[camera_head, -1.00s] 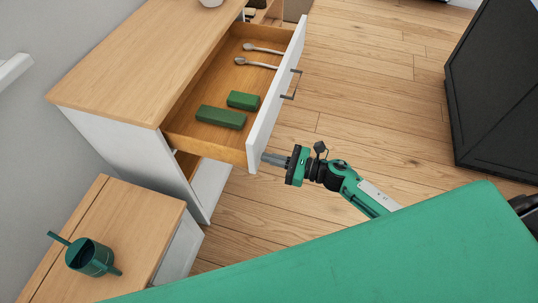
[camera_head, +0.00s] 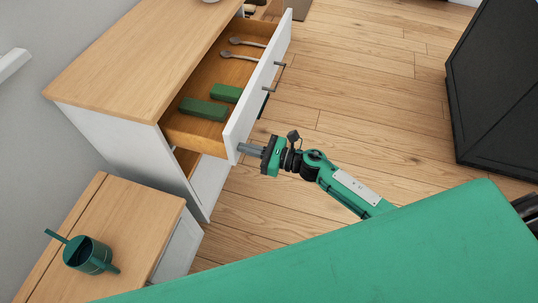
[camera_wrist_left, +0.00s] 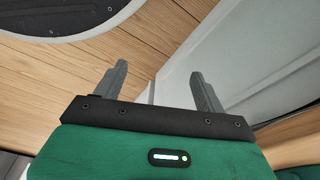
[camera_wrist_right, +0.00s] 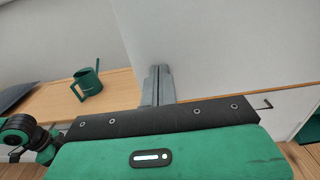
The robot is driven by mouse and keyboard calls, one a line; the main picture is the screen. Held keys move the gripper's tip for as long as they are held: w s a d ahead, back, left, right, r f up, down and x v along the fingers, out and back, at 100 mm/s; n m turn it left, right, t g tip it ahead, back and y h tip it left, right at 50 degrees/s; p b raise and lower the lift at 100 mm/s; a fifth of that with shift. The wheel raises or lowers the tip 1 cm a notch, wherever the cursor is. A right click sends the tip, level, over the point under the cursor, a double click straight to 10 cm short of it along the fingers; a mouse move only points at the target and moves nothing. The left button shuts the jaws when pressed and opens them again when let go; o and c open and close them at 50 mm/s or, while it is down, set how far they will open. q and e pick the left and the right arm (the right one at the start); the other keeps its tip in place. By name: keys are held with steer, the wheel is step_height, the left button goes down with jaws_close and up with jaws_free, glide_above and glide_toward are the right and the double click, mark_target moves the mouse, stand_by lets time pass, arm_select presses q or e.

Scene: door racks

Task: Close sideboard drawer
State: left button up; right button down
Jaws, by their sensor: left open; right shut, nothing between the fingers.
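The sideboard (camera_head: 125,60) has a wooden top and white sides. Its top drawer (camera_head: 197,131) is partly pulled out, with a white front (camera_head: 255,95) and a dark handle (camera_head: 276,77). Inside lie two green blocks (camera_head: 203,109) and two spoon-like utensils (camera_head: 240,56). My right gripper (camera_head: 246,149) is shut and empty, its fingertips at the near end of the drawer front. In the right wrist view its closed fingers (camera_wrist_right: 158,84) point at a white panel; contact is hard to tell. My left gripper (camera_wrist_left: 158,85) is open and empty in the left wrist view and is not in the head view.
A low wooden-topped cabinet (camera_head: 120,215) stands in front of the sideboard's near end, with a green watering can (camera_head: 90,256) on it. A black cabinet (camera_head: 500,90) stands at the right.

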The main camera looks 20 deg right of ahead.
steer(key=b+x, duration=0.5)
steer(key=x, duration=1.6)
steer(key=shift+w+a+f+b, duration=0.1)
steer(key=shift+w+a+b, duration=0.05)
steer(key=shift+b, duration=0.15)
steer(key=shift+w+a, duration=0.25)
steer(key=shift+a+r, duration=0.1)
steer(key=shift+r, duration=0.15)
arm_select(q)
step_height(320, 180, up, 16)
steer(key=w+d+t, duration=0.1)
steer(key=w, duration=0.1)
steer(key=shift+w+f, duration=0.15)
steer(key=shift+w, duration=0.25)
steer(key=shift+d, duration=0.1)
arm_select(e)
steer(key=shift+r, duration=0.15)
